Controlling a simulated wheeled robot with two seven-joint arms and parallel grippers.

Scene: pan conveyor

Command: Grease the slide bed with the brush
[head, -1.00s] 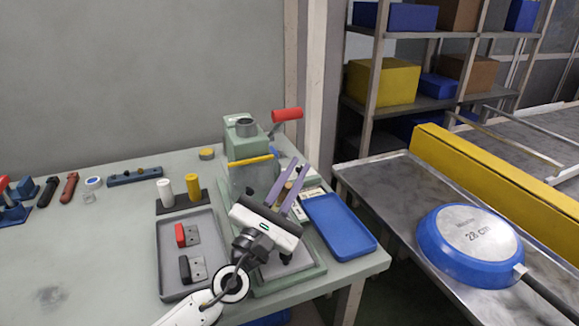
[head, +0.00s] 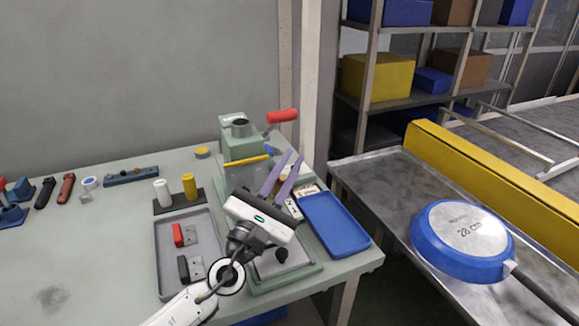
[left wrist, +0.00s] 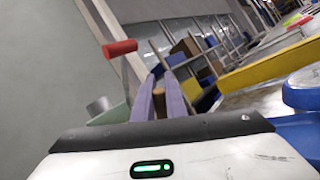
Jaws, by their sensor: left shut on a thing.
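My left gripper (head: 289,158) reaches over the green machine (head: 232,130), its two purple fingers pointing away from me. In the left wrist view a brown wooden piece (left wrist: 159,104), apparently the brush handle, sits between the fingers. The brush's bristles cannot be made out. The machine has a red-handled lever (head: 282,116) and a yellow bar (head: 247,160). A grey plate (head: 297,252) on its green base, perhaps the slide bed, lies partly hidden under my gripper and wrist. I cannot tell whether the brush touches anything. My right gripper is out of view.
A grey tray (head: 207,225) with a red and a black block lies left of the machine. A blue tray (head: 335,224) lies to its right. White and yellow cylinders stand behind the grey tray. A blue pan (head: 463,242) rests on the metal conveyor at right.

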